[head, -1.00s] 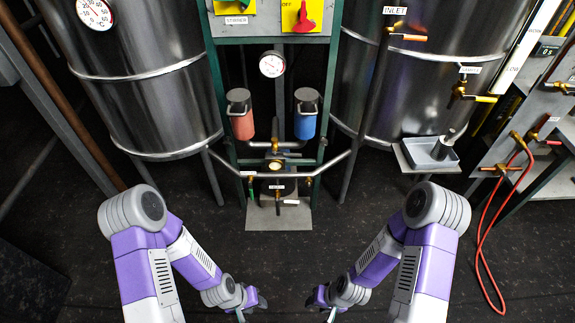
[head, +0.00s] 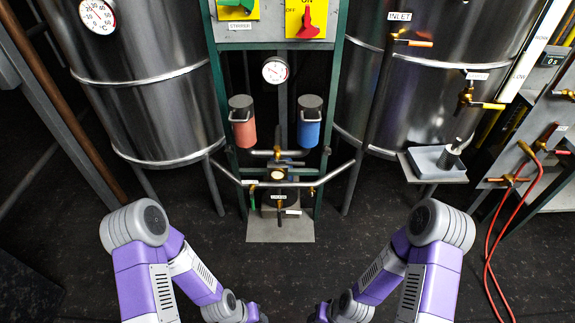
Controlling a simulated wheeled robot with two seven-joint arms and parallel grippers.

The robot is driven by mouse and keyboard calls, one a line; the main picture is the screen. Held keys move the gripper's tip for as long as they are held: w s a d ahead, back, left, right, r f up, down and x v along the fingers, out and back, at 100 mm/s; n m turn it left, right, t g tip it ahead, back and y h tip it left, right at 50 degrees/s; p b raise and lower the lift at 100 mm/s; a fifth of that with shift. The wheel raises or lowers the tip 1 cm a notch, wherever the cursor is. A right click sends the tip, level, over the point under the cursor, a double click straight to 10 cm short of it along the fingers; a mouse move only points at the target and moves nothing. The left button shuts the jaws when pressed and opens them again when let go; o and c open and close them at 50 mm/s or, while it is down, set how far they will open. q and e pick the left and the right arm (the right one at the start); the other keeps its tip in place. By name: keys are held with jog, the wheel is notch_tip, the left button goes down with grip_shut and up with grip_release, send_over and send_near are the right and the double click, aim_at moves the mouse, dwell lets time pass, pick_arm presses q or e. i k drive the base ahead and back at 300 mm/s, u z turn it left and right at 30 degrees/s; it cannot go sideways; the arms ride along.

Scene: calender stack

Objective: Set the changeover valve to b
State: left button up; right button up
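A red filter canister (head: 243,130) and a blue filter canister (head: 309,130) hang on the green frame in the middle. Between and just below them is a brass valve with a light handle (head: 277,153), apparently the changeover valve. Its handle direction and any a or b marks are too small to read. My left gripper (head: 256,317) and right gripper (head: 320,316) are low at the bottom edge, well short of the pipework and touching nothing visible. Their fingertips are cut off by the picture edge, so their opening is hidden.
A small gauge (head: 277,173) and lower valve (head: 280,208) sit under the pipework, above a grey floor plate (head: 281,230). Steel tanks (head: 150,110) flank the frame. A tray (head: 432,164) juts out at right, near a red hose (head: 490,255). Dark floor before the frame is clear.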

aim_at(276, 163)
jog(key=z, duration=1.8)
jog(key=i, duration=1.7)
jog(key=u, duration=3.65)
jog(key=i, duration=0.1)
jog(key=z, duration=0.1)
